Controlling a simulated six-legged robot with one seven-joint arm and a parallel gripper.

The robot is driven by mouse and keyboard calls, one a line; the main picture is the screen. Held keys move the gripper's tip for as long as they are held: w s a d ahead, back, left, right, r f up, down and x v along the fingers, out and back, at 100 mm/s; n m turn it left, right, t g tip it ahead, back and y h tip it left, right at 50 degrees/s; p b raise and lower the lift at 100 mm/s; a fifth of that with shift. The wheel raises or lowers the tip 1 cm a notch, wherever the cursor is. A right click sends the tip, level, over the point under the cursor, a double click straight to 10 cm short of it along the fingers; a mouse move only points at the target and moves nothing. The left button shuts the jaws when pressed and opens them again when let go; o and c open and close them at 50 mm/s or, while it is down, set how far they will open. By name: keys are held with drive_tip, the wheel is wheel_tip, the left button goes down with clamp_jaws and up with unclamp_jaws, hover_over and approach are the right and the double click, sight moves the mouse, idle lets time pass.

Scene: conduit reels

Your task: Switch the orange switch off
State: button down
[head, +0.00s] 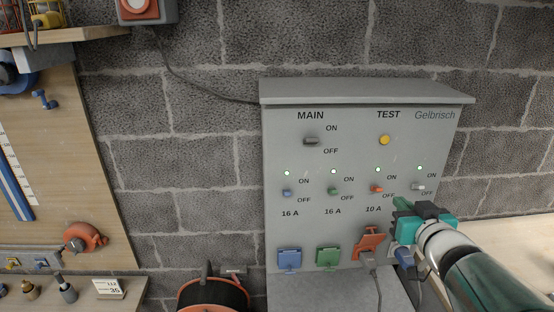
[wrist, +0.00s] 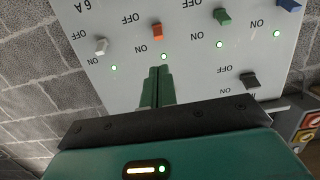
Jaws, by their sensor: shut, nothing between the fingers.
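The orange switch (head: 376,189) is the third in the row of small switches on the grey panel (head: 350,158). The green light (head: 378,170) above it is lit. The switch also shows in the wrist view (wrist: 157,31), beyond my fingertips; its exact tilt is too small to tell. My gripper (head: 402,204) is in front of the panel, to the lower right of the orange switch in the head view. In the wrist view the green fingers (wrist: 157,73) are together and empty, their tips just short of the orange switch's light and apart from the switch.
Blue (head: 287,193), green (head: 332,190) and white (head: 418,187) switches flank it, each with a lit light. A MAIN switch (head: 311,141) and yellow TEST button (head: 384,140) are above. An orange plug (head: 370,243) with a cable, blue cover (head: 289,259) and green cover (head: 327,257) are below.

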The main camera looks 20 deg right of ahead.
sight(377, 189)
drive_tip(key=x, duration=1)
drive_tip(key=shift+w, duration=0.1)
drive_tip(key=shift+s+f+t, duration=0.2)
drive_tip(key=shift+t, duration=0.4)
idle(0.6)
